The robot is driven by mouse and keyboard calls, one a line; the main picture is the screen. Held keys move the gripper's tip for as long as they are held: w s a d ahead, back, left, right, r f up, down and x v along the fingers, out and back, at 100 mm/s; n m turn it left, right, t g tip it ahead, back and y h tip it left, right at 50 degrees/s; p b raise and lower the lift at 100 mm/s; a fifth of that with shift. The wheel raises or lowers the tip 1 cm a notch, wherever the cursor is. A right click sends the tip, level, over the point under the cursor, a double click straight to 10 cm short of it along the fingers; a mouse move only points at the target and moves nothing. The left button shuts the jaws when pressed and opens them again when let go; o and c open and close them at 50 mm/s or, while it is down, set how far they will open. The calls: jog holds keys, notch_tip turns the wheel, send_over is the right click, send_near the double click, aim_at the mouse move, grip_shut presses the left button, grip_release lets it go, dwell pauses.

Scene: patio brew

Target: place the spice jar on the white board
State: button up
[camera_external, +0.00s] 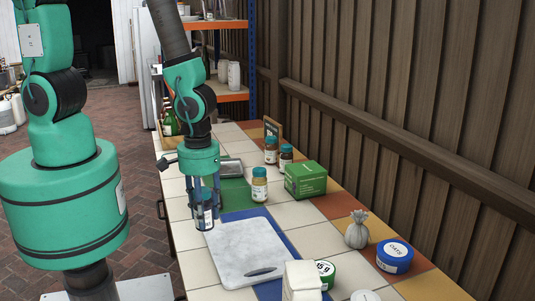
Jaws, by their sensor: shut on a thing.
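The white board (245,245) is a pale marbled slab with a dark handle slot, lying on a blue tile area of the counter. My gripper (204,212) points down at the board's far left corner, its fingers shut on a small jar (205,217). The jar is upright and partly hidden by the fingers; I cannot tell whether its bottom touches anything. Other jars with teal lids and brownish contents stand behind: one (259,186) nearby to the right, and two more, a left one (271,152) and a right one (286,157), farther back.
A green box (306,179) stands right of the jars. A grey tied sack (356,231), a blue round tin (394,255), a green-lidded tin (324,271) and a white block (302,279) are near the board's right and front. A tray (231,167) lies behind. The board's top is clear.

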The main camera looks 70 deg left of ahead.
jog(key=w+d, duration=0.1)
jog(key=w, duration=0.2)
jog(key=w+d, duration=0.2)
jog(key=w, duration=0.1)
jog(key=w+d+f+b, duration=0.1)
jog(key=w+d, duration=0.1)
jog(key=w, duration=0.1)
jog(key=shift+w+d, duration=0.25)
jog(key=shift+w, duration=0.1)
jog(key=shift+f+b, duration=0.55)
jog(key=shift+f, duration=1.25)
jog(key=shift+f, duration=0.1)
jog(key=o, duration=1.2)
jog(key=shift+o, duration=0.2)
notch_tip(320, 180, up, 12)
jog(key=p, duration=0.2)
